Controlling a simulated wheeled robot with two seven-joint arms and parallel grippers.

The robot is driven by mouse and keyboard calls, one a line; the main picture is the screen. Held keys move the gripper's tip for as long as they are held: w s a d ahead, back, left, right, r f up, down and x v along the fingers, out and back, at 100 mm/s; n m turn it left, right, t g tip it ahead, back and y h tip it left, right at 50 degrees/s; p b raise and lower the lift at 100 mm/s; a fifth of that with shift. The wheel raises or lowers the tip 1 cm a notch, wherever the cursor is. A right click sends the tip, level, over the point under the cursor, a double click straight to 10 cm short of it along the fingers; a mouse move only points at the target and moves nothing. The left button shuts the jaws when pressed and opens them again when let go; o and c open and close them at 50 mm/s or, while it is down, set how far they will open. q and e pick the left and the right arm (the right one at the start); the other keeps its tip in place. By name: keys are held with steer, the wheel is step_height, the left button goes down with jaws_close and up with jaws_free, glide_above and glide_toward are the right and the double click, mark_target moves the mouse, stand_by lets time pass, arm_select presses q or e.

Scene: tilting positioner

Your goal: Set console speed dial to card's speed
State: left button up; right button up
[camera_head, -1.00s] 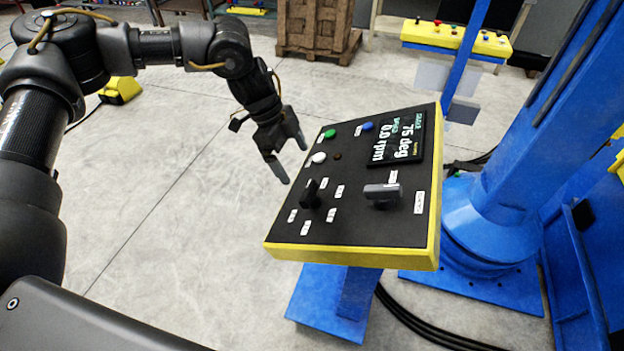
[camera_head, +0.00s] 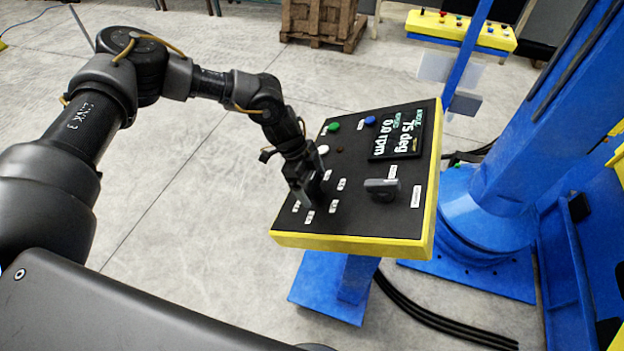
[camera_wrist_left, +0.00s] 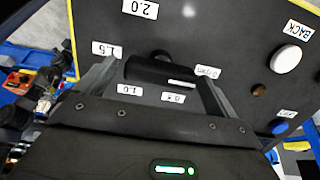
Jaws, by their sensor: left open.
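The console (camera_head: 350,243) has a tilted black panel with a yellow rim. Its screen (camera_head: 398,138) reads 75 deg and 0.0 rpm. My left gripper (camera_head: 310,194) is over the small black speed dial and mostly hides it in the head view. In the left wrist view the speed dial (camera_wrist_left: 160,72) lies between my two open fingers; I cannot tell if they touch it. Its white mark is on the side toward the 0 rpm label (camera_wrist_left: 207,72). Labels 1.0 (camera_wrist_left: 130,89), 1.5 (camera_wrist_left: 105,48) and 2.0 (camera_wrist_left: 140,8) surround it. No readable card shows.
A larger grey knob (camera_head: 382,188) stands to the right of the dial. Green (camera_head: 334,126), blue (camera_head: 370,120) and white (camera_head: 322,150) buttons are on the panel's upper part. A blue column (camera_head: 520,120) rises at right. A yellow button box (camera_head: 460,31) stands behind.

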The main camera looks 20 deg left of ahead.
arm_select(q)
steer(key=shift+c, duration=0.4)
steer(key=c, duration=0.9)
steer(key=m+b, duration=0.4)
steer(key=m, duration=0.1)
steer(key=shift+s+f+t+b, duration=0.1)
steer(key=shift+f+t+b, duration=0.15)
steer(key=shift+t+b, duration=0.1)
steer(key=m+b, duration=0.4)
steer(key=b, duration=0.1)
steer(key=m+b, duration=0.4)
steer(key=m, duration=0.1)
steer(key=m+h+b, duration=0.1)
steer(key=m+b, duration=0.3)
steer(key=b, duration=0.1)
steer(key=shift+s+a+f+m+t+b, duration=0.15)
steer(key=shift+a+f+m+t+b, duration=0.1)
steer(key=shift+a+m+b, duration=0.05)
steer(key=m+b, duration=0.3)
steer(key=m, duration=0.1)
steer(key=shift+a+r+m+h+b, duration=0.1)
steer(key=shift+r+m+h+b, duration=0.05)
steer(key=shift+m+h+b, duration=0.2)
steer(key=shift+m, duration=0.25)
